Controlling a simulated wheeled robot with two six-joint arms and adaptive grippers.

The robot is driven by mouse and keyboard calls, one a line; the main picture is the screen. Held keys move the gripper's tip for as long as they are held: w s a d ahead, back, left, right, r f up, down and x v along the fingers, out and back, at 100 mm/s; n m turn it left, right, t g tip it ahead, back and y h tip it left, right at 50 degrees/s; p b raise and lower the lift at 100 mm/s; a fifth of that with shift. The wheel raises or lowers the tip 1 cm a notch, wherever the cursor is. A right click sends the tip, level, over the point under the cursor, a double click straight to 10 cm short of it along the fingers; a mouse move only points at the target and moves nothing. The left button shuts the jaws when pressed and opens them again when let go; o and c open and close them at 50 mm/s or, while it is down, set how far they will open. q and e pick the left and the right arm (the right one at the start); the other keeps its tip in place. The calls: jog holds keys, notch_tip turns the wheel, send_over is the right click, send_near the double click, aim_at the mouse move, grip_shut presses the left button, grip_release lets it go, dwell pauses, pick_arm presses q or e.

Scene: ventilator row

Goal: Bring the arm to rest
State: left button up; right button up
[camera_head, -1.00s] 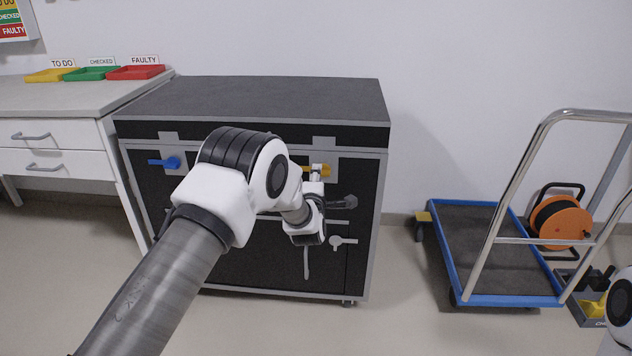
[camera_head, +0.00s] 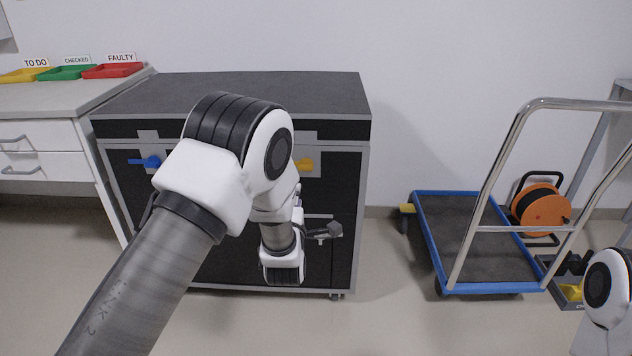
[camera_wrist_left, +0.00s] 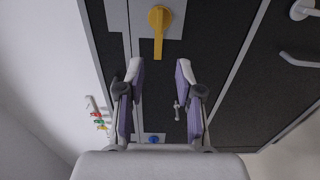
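My left arm reaches in front of a black cabinet (camera_head: 240,95) with grey edges. My left gripper (camera_head: 328,232) is partly hidden behind my wrist in the head view. In the left wrist view, the left gripper (camera_wrist_left: 160,75) has its fingers apart, with nothing between them. A yellow handle (camera_head: 304,165) on the cabinet front lies beyond the fingertips and apart from them; it also shows in the left wrist view (camera_wrist_left: 158,22). Part of my right arm shows at the right edge of the head view; its gripper is out of view.
A blue handle (camera_head: 150,161) is on the cabinet's left. A worktop (camera_head: 60,97) at left bears yellow, green and red trays (camera_head: 112,71). A blue-edged trolley (camera_head: 462,240) and an orange cable reel (camera_head: 541,210) stand at right. Floor shows between cabinet and trolley.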

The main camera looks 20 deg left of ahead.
pick_arm(q)
jog(key=s+a+f+m+g, duration=0.15)
jog(key=s+f, duration=0.25)
jog(key=f, duration=0.4)
jog(key=s+a+f+g, duration=0.1)
jog(key=s+f+g, duration=0.2)
jog(key=s+f, duration=0.35)
jog(key=s+d+f+m+g+h, duration=0.15)
jog(key=s+f+m+g, duration=0.3)
jog(key=s+f, duration=0.5)
jog(key=s+f+m+g+h, duration=0.2)
jog(key=s+f+m+g, duration=0.4)
jog(key=s, duration=0.7)
jog(key=s+d+m+g+h, duration=0.2)
jog(key=s+d+m+g, duration=0.1)
jog(key=s+m, duration=0.7)
notch_tip(320, 180, up, 30)
jog(key=n+p, duration=0.1)
jog(key=p, duration=2.9)
jog(key=shift+s+a+f+t, duration=0.15)
jog(key=shift+a+t, duration=0.15)
jog(key=shift+o, duration=0.2)
jog(key=shift+y, duration=0.25)
